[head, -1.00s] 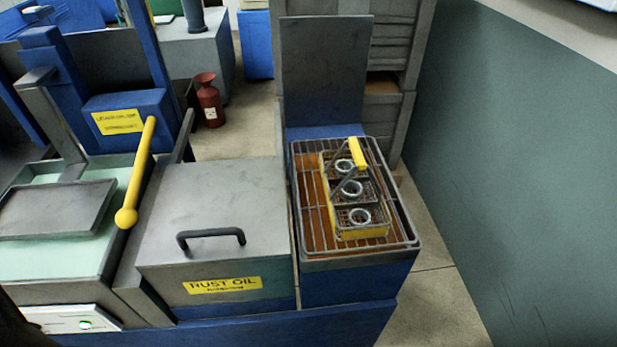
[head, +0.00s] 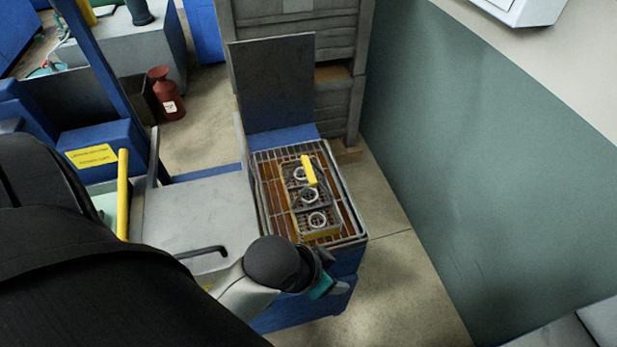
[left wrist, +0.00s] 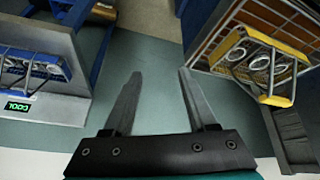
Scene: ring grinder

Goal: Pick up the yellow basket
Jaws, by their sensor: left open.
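The yellow basket (head: 322,234) stands on a wire grate over an orange-brown tray, with several metal rings in it. Its yellow handle (head: 308,170) is raised above it. In the left wrist view the basket (left wrist: 292,50) is at the upper right, its handle (left wrist: 276,101) toward the camera. My left gripper (head: 328,284) is just in front of the tray station, nearer to me than the basket and apart from it. In the left wrist view the left gripper (left wrist: 158,82) is open and empty, with floor between its fingers. My right gripper is in neither view.
The grate's rim (head: 352,205) surrounds the basket. A grey upright panel (head: 275,90) stands behind it. A grey lidded box (head: 195,215) is on its left. The green wall (head: 480,150) is at right. Another basket (left wrist: 30,68) shows at left in the left wrist view.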

